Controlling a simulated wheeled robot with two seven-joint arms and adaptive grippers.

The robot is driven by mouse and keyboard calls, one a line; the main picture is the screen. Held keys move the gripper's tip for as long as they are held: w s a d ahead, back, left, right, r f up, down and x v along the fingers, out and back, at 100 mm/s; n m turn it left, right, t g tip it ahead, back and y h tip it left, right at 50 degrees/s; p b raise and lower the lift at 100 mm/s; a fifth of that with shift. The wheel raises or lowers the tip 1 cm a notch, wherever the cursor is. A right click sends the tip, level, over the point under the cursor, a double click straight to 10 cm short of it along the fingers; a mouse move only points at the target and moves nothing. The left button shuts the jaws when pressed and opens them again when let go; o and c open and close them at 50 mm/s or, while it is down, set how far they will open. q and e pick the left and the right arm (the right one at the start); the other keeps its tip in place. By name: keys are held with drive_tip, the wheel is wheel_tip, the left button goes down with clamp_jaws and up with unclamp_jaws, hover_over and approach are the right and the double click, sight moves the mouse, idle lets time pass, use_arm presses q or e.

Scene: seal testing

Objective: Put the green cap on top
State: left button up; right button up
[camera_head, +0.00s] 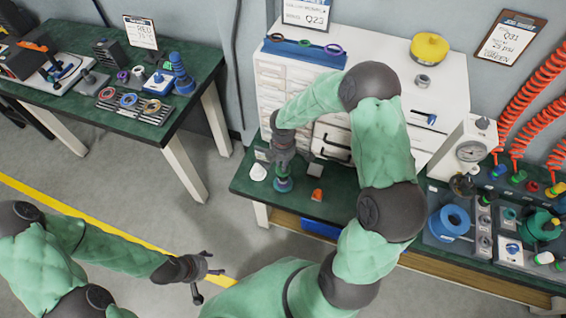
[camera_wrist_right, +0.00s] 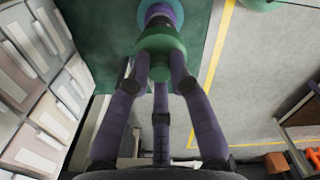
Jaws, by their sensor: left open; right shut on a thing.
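My right gripper (camera_head: 282,160) points down over the green bench near its left end. It is shut on the green cap (camera_wrist_right: 160,40), which sits between its fingers in the right wrist view. Just beyond the cap, in line with it, is a purple and blue stacked piece (camera_wrist_right: 160,12); its blue base (camera_head: 283,185) rests on the bench in the head view. The cap looks to be at the top of this stack, but I cannot tell whether it is fully seated. My left gripper (camera_head: 200,272) is open and empty over the floor, away from the bench.
A white cone-like piece (camera_head: 258,172) and an orange piece (camera_head: 317,195) lie beside the stack. A white drawer cabinet (camera_head: 330,70) stands behind. A pressure gauge (camera_head: 470,150) and fittings crowd the bench's right. Another table (camera_head: 110,70) is at the left.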

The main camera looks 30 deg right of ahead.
drive_tip(key=shift+f+b, duration=1.5)
drive_tip(key=shift+f, duration=0.75)
drive_tip(key=o, duration=1)
drive_tip(key=shift+c, duration=0.2)
drive_tip(key=shift+r, duration=0.15)
wheel_tip(320, 180, up, 7)
drive_tip(key=p, duration=0.6)
